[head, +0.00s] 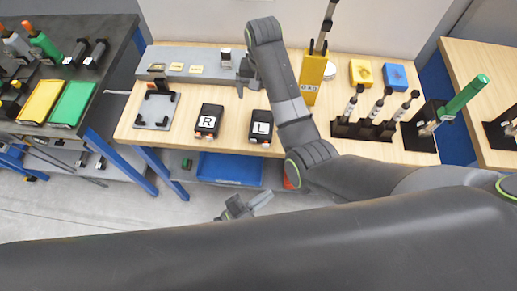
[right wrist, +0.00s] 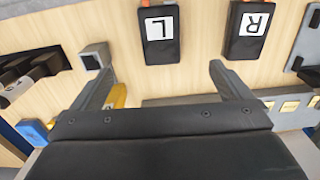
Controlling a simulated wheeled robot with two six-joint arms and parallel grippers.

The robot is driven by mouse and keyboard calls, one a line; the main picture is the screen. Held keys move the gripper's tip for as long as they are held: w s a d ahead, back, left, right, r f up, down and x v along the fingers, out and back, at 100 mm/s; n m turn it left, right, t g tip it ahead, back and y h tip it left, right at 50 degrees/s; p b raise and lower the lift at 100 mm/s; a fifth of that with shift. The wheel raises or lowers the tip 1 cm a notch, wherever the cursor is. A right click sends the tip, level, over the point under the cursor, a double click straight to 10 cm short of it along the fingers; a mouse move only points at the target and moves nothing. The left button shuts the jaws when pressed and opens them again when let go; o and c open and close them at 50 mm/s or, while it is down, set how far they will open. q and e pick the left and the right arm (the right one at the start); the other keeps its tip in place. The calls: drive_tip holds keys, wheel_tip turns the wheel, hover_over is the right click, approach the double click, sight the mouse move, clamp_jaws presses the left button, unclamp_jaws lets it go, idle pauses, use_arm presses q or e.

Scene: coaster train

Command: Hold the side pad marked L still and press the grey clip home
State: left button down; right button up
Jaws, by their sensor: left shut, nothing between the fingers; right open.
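The side pad marked L (head: 260,128) is a black block with a white label, lying on the wooden table near its front edge. It also shows in the right wrist view (right wrist: 160,30). I cannot pick out the grey clip with certainty; a small grey square block (right wrist: 95,57) stands left of the pad in the right wrist view. My right gripper (head: 243,78) is open and empty above the table, behind the L pad; its fingers (right wrist: 160,70) are spread wide and apart from the pad. My left gripper (head: 246,205) is shut and empty, low in front of the table.
A pad marked R (head: 207,122) lies left of the L pad. A grey plate with black corners (head: 155,110) lies farther left. A grey rail (head: 195,63) runs along the back. A yellow stand (head: 313,77) and a black tool rack (head: 365,130) stand to the right.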

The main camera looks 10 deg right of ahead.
drive_tip(key=s+d+f+t, duration=0.1)
drive_tip(key=s+d+f, duration=0.7)
drive_tip(key=d, duration=0.3)
drive_tip(key=shift+s, duration=0.8)
